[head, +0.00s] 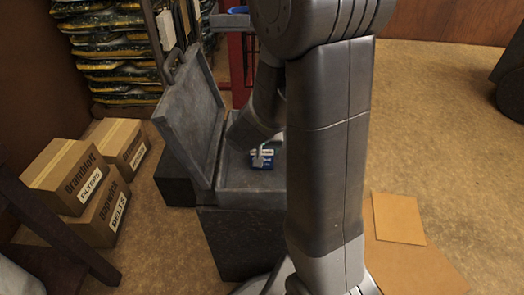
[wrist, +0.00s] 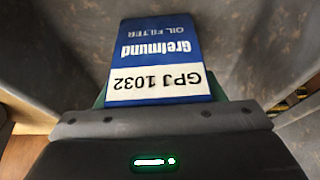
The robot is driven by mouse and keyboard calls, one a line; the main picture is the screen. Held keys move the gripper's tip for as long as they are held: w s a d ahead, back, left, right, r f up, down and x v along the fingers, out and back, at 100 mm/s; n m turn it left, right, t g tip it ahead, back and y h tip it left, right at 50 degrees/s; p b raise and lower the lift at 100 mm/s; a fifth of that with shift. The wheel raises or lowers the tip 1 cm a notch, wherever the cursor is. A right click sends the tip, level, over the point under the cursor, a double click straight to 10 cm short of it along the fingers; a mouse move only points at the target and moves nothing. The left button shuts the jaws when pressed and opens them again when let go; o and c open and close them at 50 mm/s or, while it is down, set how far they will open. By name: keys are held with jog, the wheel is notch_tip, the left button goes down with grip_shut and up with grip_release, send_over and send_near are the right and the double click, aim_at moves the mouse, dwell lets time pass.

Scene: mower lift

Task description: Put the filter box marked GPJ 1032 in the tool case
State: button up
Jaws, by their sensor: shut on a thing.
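The blue and white filter box (wrist: 160,62) reads "Grelmund oil filter, GPJ 1032", upside down in the wrist view. My gripper (wrist: 155,108) is shut on its label end. In the head view the box (head: 263,160) shows inside the open grey tool case (head: 235,178), low over its floor. I cannot tell whether it touches the floor. The case lid (head: 190,115) stands up at the left. My arm hides the right part of the case.
The case stands on a dark block (head: 232,240). Cardboard boxes (head: 75,178) marked filters and belts are at the left, beside a dark table leg. Filled sacks (head: 115,60) are stacked behind. Flat cardboard (head: 398,218) lies on the right floor, which is otherwise mostly clear.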

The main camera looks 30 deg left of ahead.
jog(key=shift+r, duration=0.15)
jog(key=shift+f, duration=0.25)
jog(key=o, duration=1.2)
jog(key=shift+c, duration=0.2)
jog(key=shift+r, duration=0.1)
jog(key=shift+s+r, duration=0.1)
jog(key=shift+r, duration=0.45)
jog(key=p+v, duration=0.3)
jog(key=v, duration=0.8)
jog(key=shift+p, duration=0.4)
jog(key=shift+s, duration=0.1)
